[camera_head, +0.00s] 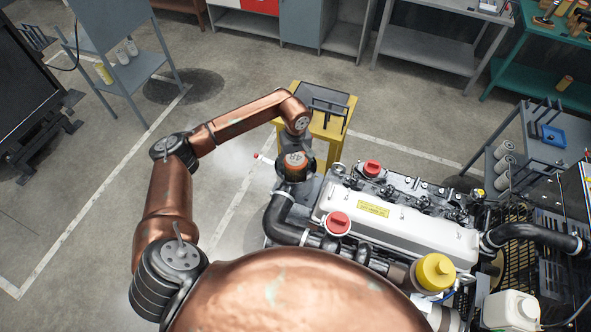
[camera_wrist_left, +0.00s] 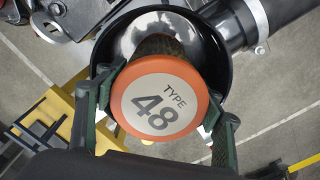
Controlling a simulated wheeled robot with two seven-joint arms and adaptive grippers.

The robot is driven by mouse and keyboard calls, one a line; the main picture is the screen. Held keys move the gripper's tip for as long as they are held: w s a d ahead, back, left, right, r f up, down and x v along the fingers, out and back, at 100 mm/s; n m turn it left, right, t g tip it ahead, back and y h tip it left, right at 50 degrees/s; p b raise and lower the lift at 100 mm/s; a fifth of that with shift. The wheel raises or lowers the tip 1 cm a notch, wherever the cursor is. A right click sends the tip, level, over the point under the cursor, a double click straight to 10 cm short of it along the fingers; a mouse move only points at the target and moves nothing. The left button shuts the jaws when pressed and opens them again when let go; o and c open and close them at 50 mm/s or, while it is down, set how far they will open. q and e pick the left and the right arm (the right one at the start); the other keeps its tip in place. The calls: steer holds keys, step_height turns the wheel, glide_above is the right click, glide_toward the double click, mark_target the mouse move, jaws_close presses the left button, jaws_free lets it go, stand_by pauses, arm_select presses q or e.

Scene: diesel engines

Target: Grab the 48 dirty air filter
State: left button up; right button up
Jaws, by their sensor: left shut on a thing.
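The dirty air filter (camera_wrist_left: 158,103) shows in the left wrist view as a round piece with an orange rim and a pale face marked "TYPE 48". Its brown, dirty-looking side shows behind the face. It sits at the mouth of a round black housing (camera_wrist_left: 222,62); how deep it sits I cannot tell. My left gripper (camera_wrist_left: 160,98) is shut on the filter, with one green finger on each side of it. In the head view my left arm reaches down to the left end of the engine (camera_head: 400,225), and the wrist largely hides the fingers. My right gripper is not in view.
A yellow stand (camera_head: 332,130) with a dark tray on top is just behind the housing. A black hose (camera_head: 275,215) runs close by. A grey cart (camera_head: 540,150) stands at the right. The floor left of the engine is open.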

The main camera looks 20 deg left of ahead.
arm_select(q)
steer(key=c, duration=0.5)
steer(key=shift+r, duration=0.15)
